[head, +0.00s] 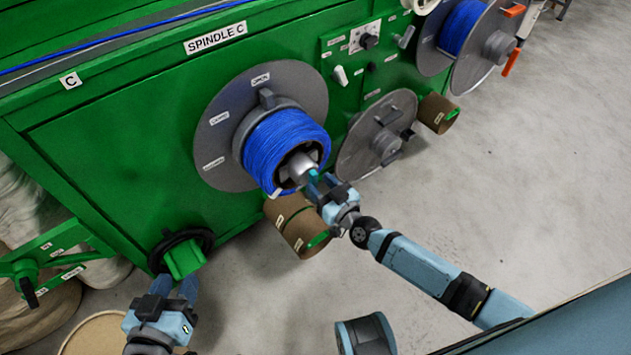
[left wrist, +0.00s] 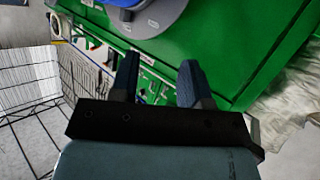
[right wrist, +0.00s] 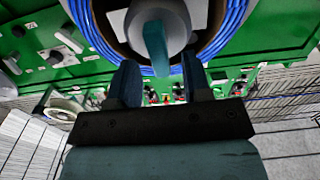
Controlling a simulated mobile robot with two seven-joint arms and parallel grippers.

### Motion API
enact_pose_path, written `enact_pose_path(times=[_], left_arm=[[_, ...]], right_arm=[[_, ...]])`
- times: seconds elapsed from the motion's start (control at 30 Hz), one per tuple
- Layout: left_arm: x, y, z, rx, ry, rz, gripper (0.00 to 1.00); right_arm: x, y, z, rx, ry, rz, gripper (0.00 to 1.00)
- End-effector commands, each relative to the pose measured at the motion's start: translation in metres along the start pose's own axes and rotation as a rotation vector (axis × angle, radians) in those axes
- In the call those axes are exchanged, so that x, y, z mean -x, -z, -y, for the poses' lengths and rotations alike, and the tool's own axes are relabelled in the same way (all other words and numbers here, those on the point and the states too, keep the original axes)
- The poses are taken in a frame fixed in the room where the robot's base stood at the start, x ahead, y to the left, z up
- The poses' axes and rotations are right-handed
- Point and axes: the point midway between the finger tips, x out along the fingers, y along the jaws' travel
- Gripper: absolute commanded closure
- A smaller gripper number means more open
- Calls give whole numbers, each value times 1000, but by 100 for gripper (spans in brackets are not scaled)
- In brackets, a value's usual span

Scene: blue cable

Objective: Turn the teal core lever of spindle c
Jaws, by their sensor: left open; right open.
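Spindle C carries a coil of blue cable (head: 274,146) against a grey disc (head: 300,82), under the "SPINDLE C" label. The grey core (head: 298,166) sticks out of the coil's middle. The teal core lever (head: 313,174) is at its end; in the right wrist view the teal lever (right wrist: 156,48) hangs down from the core. My right gripper (head: 322,186) is open at the lever, with the lever's lower end between or just beyond the fingertips (right wrist: 158,78); I cannot tell if they touch. My left gripper (head: 176,288) is open and empty, low at the left (left wrist: 160,75).
A green block with a black ring (head: 184,258) projects from the green machine just beyond my left gripper. A cardboard core (head: 296,226) sits below the spindle. Another grey disc (head: 376,136) and control panel (head: 352,50) are to the right. The floor at right is clear.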

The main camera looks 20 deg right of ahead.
Motion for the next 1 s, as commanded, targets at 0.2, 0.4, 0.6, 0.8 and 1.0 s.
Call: enact_pose_path(times=[0.2,0.4,0.6,0.8,1.0], left_arm=[[-2,6,-3,3,-12,-38,57],[-1,8,-4,4,-14,-45,57],[-1,11,-4,4,-15,-50,57],[-1,12,-4,3,-15,-52,57],[-2,11,-4,4,-15,-51,57]], right_arm=[[-21,-1,0,0,0,0,55],[-24,0,0,1,0,1,55],[-24,0,0,1,0,1,71],[-24,0,0,1,0,1,100],[-24,0,0,-14,0,1,100]])
